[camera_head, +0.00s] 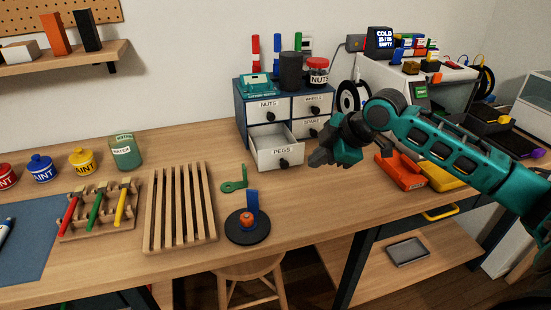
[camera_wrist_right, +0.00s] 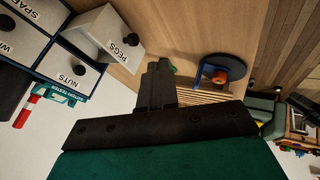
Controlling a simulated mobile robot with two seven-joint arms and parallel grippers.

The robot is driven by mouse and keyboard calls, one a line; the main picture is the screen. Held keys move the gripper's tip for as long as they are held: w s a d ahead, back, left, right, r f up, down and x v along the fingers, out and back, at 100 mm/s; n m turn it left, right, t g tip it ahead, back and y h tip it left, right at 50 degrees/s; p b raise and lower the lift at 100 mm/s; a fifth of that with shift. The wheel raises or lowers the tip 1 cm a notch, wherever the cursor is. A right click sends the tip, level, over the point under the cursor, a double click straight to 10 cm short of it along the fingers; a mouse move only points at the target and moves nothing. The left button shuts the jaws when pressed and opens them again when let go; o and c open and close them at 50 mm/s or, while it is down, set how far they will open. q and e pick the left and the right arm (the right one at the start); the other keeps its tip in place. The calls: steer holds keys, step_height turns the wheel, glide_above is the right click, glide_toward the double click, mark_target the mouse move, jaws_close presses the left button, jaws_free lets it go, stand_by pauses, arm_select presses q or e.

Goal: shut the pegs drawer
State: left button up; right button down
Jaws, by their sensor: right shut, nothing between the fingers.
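The pegs drawer (camera_head: 281,158) is pulled out from the lower left of a small dark blue drawer cabinet (camera_head: 241,112) on the bench. It has a white front labelled PEGS and a black knob (camera_head: 284,163). In the right wrist view the pegs drawer (camera_wrist_right: 112,38) also stands out, at the upper left. My right gripper (camera_head: 318,158) is shut and empty, just right of the open drawer's front in the head view. A gap shows between fingers and drawer in the right wrist view. My left gripper is not in view.
The nuts, wheels and spare drawers look shut. A black cup (camera_head: 291,72) and a red-lidded jar (camera_head: 317,72) stand on the cabinet. A green bracket (camera_head: 234,181), a round black stand (camera_head: 247,229) and a slatted wooden rack (camera_head: 180,210) lie in front.

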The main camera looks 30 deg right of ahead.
steer(key=x, duration=0.9)
steer(key=shift+a+f+b, duration=0.1)
steer(key=shift+f+b, duration=0.2)
steer(key=shift+b, duration=0.1)
steer(key=shift+w+d, duration=0.15)
steer(key=shift+w, duration=0.4)
steer(key=shift+w+d, duration=0.15)
steer(key=shift+w, duration=0.45)
steer(key=shift+w+d+f, duration=0.1)
steer(key=shift+w+d, duration=0.1)
steer(key=shift+w, duration=0.4)
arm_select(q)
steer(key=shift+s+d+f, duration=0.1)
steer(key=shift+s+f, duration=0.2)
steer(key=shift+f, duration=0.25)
arm_select(e)
steer(key=shift+w+d, duration=0.1)
steer(key=shift+w, duration=0.2)
